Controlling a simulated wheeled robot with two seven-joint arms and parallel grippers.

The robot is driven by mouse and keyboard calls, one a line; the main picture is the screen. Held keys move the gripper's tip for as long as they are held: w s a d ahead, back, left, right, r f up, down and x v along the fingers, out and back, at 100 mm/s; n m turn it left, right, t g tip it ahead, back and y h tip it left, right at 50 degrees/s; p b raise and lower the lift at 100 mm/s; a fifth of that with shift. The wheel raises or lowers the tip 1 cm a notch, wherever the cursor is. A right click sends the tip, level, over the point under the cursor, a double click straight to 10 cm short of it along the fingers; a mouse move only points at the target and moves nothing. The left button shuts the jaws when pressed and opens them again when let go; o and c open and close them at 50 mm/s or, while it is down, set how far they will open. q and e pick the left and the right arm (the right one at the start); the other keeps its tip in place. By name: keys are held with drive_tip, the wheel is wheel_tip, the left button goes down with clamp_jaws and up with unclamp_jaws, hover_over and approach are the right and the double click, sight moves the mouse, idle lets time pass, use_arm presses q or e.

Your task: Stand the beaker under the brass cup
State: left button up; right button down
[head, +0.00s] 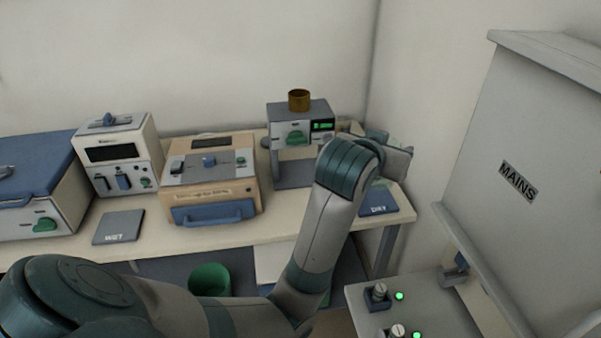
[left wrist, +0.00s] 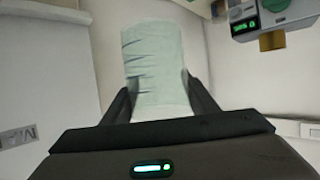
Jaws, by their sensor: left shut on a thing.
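The brass cup (head: 299,99) sits on top of a grey device (head: 298,112) with a green knob and a small green display. It also shows at the upper right of the left wrist view (left wrist: 272,40), where the device appears upside down. My left gripper (left wrist: 158,88) is shut on the beaker (left wrist: 153,60), a pale, see-through greenish vessel with dark marks, with one finger on each side. In the head view my left wrist is right of the device and mostly hides the gripper and beaker. The beaker's tilt is hard to tell. My right gripper is not in view.
Below the device's head is an open gap above its base (head: 294,176). A tan furnace (head: 208,180) stands to its left. Blue pads marked WET (head: 119,227) and DRY (head: 378,202) lie on the bench. A grey MAINS cabinet (head: 520,150) stands at right.

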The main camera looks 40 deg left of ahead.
use_arm(q)
drive_tip(key=w+a+f+n+g+y, duration=0.2)
drive_tip(key=w+a+f+n+y, duration=0.2)
drive_tip(key=a+f, duration=0.55)
drive_tip(key=w+a+f+n+g+y, duration=0.1)
drive_tip(key=w+a+f+n+y, duration=0.25)
drive_tip(key=a+f, duration=0.55)
drive_tip(key=shift+n+g+y, duration=0.55)
drive_tip(key=shift+g+y, duration=0.1)
drive_tip(key=shift+g, duration=0.05)
drive_tip(key=a+f, duration=0.2)
drive_tip(key=f, duration=0.1)
drive_tip(key=a+f, duration=0.2)
drive_tip(key=f, duration=0.1)
drive_tip(key=a+f+p, duration=0.1)
drive_tip(key=f, duration=0.2)
drive_tip(key=shift+s+a+f, duration=0.25)
drive_tip(key=shift+a+f, duration=0.1)
drive_tip(key=shift+a, duration=0.05)
drive_tip(key=shift+w+r, duration=0.1)
